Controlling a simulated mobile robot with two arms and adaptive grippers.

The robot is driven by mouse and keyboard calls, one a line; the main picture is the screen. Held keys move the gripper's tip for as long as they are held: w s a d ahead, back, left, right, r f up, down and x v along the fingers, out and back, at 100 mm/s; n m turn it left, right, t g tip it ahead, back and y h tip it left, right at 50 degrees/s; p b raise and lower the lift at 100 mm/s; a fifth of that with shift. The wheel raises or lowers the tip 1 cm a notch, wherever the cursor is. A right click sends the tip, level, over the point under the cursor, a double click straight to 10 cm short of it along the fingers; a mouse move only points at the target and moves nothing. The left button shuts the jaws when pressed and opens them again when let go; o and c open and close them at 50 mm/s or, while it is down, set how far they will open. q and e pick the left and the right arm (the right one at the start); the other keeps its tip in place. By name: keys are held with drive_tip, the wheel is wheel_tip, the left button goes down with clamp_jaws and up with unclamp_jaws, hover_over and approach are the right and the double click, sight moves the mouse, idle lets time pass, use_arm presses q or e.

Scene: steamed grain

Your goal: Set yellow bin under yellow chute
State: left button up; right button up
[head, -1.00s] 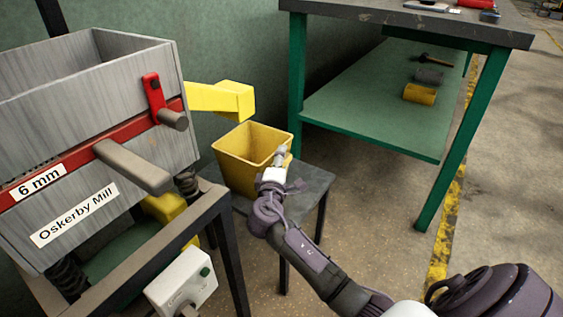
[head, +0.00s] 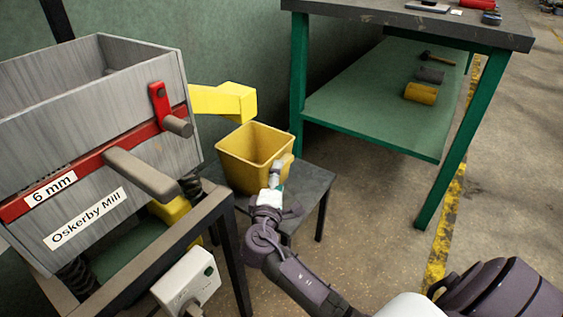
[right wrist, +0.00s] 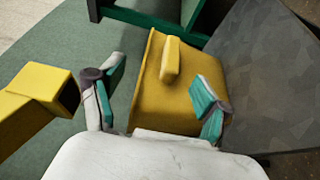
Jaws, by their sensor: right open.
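The yellow bin (head: 240,170) stands upright on a small dark table. The yellow chute (head: 222,101) juts from the mill, its end behind and above the bin's far left rim in the head view. In the right wrist view the chute (right wrist: 38,100) is left of the bin (right wrist: 150,92), with a gap between; I cannot tell whether it overhangs the bin. My right gripper (head: 278,172) is at the bin's near right side. In the right wrist view its fingers (right wrist: 156,100) are spread and empty, with the bin's yellow handle (right wrist: 171,60) beyond them. My left gripper is not in view.
The grey mill (head: 90,150) with its red bar and protruding lever fills the left. The small dark table (head: 306,186) has bare top right of the bin. A green-legged workbench (head: 385,110) with tools stands at the back right. Floor is open between them.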

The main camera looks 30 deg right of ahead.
drive_tip(key=shift+p+v, duration=0.3)
drive_tip(key=shift+v, duration=1.95)
